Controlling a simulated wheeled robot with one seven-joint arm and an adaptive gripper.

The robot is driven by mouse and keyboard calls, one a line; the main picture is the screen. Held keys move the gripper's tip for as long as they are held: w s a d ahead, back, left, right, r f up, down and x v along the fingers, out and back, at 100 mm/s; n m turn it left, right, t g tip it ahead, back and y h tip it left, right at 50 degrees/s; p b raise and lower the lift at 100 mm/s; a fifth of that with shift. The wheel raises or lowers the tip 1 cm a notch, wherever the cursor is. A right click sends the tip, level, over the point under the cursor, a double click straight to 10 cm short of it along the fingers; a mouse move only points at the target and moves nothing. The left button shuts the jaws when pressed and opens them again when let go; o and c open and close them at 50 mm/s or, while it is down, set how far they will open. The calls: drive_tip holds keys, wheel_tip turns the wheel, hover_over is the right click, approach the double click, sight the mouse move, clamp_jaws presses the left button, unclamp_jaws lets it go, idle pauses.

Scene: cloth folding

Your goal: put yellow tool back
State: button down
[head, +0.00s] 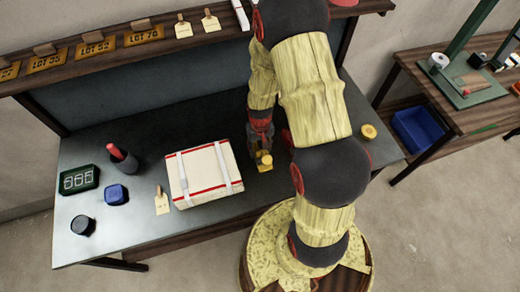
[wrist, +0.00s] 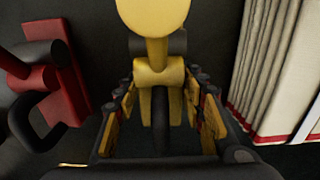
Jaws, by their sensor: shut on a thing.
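The yellow tool (wrist: 153,75) has a rounded head and a thicker body below it. In the wrist view it stands between the fingers of my gripper (wrist: 160,112), which are shut on it. In the head view my gripper (head: 262,140) points down at the table, with the yellow tool (head: 265,160) at its tip, right of the cloth bundle. I cannot tell whether the tool touches the tabletop.
The cream folded bundle (head: 203,173) with red lines and white straps lies close to the left. A round yellow item (head: 369,131) is at right.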

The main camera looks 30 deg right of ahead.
idle(0.3)
drive_tip(key=c, duration=1.2)
unclamp_jaws()
drive_tip(key=shift+f, duration=0.15)
drive_tip(key=shift+o, duration=0.5)
wheel_tip(320, 180, up, 12)
drive_tip(key=shift+r+p, duration=0.1)
drive_tip(key=shift+p, duration=0.95)
drive_tip(key=s+a+r+n+t, duration=0.1)
drive_tip(key=s+a+r, duration=0.15)
drive_tip(key=r, duration=0.55)
drive_tip(key=s+a+r+t, duration=0.15)
drive_tip(key=a+r, duration=0.25)
drive_tip(key=r, duration=0.5)
drive_tip(key=s+a+r+n+t, duration=0.1)
drive_tip(key=s+a+r+t, duration=0.15)
drive_tip(key=r, duration=0.55)
drive_tip(key=s+a+r+n, duration=0.1)
drive_tip(key=s+a+r, duration=0.2)
drive_tip(key=s+r, duration=0.3)
drive_tip(key=shift+s+t, duration=0.3)
drive_tip(key=shift+s, duration=0.05)
drive_tip(key=shift+a, duration=0.1)
